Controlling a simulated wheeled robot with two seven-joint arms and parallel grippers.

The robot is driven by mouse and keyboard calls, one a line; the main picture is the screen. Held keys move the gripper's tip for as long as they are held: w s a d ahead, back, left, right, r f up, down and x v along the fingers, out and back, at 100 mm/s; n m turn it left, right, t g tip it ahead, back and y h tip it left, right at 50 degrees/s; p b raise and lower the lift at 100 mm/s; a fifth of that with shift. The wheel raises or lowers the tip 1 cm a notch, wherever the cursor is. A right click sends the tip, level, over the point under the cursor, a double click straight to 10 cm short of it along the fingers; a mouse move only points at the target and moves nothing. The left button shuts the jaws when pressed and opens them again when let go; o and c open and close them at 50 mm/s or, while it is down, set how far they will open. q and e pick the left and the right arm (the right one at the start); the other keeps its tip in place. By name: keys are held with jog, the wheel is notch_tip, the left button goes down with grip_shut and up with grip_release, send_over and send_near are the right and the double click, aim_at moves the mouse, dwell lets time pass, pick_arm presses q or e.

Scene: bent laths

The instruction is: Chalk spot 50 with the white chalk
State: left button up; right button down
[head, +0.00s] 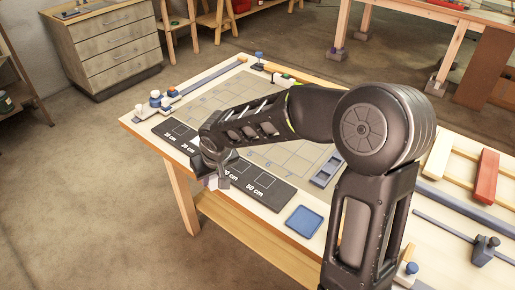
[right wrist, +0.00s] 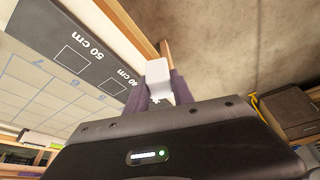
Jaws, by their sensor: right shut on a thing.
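My right gripper (head: 217,182) is above the front edge of the bench, over the dark strip (head: 287,197) with printed length labels. It is shut on a white block, the white chalk (right wrist: 158,76), which shows between the two fingers in the right wrist view; only a small pale part shows in the head view. Spot 50 (head: 264,181) is an outlined square above the "50 cm" label, to the right of the gripper. It also shows in the right wrist view (right wrist: 72,60), apart from the chalk. My left gripper is not in view.
A blue tray (head: 304,221) lies right of the strip. A gridded board (head: 285,158) lies behind it, partly hidden by my right arm. Blue-handled tools (head: 157,100) stand at the left corner.

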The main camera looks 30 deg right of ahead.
jog(key=d+r+m, duration=0.1)
jog(key=d+r, duration=0.1)
jog(key=d, duration=1.3)
jog(key=shift+r+m+h, duration=0.25)
jog(key=shift+m+h, duration=0.15)
jog(key=shift+w+f, duration=0.1)
